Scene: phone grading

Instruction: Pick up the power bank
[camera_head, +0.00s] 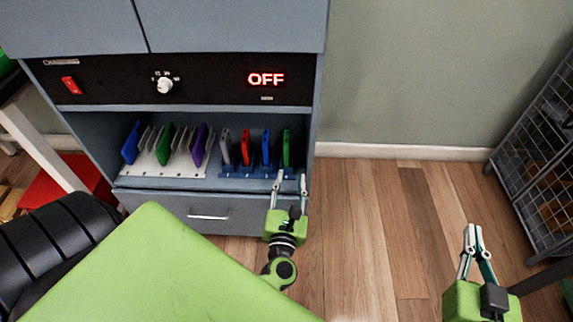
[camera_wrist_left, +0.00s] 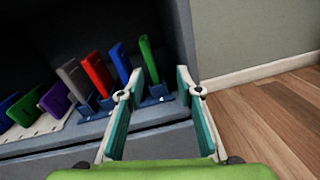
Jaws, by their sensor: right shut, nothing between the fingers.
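Thin coloured slabs stand upright in two racks inside the cabinet; I cannot tell which one is the power bank. The blue rack (camera_head: 257,173) holds a grey slab (camera_head: 225,147), a red slab (camera_head: 245,147), a blue slab (camera_head: 266,148) and a green slab (camera_head: 286,148). My left gripper (camera_head: 290,178) is open and empty in front of this rack's right end. In the left wrist view its fingers (camera_wrist_left: 161,80) are apart, with the green slab (camera_wrist_left: 148,63) just beyond the left finger. My right gripper (camera_head: 473,232) is shut and empty, over the floor at the right.
A white rack (camera_head: 165,172) at the left holds several slabs, including blue, green and purple ones. The cabinet's control panel shows a red OFF display (camera_head: 266,79). A drawer (camera_head: 180,208) is below the shelf. A wire rack (camera_head: 535,165) stands at the right; the floor between is clear.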

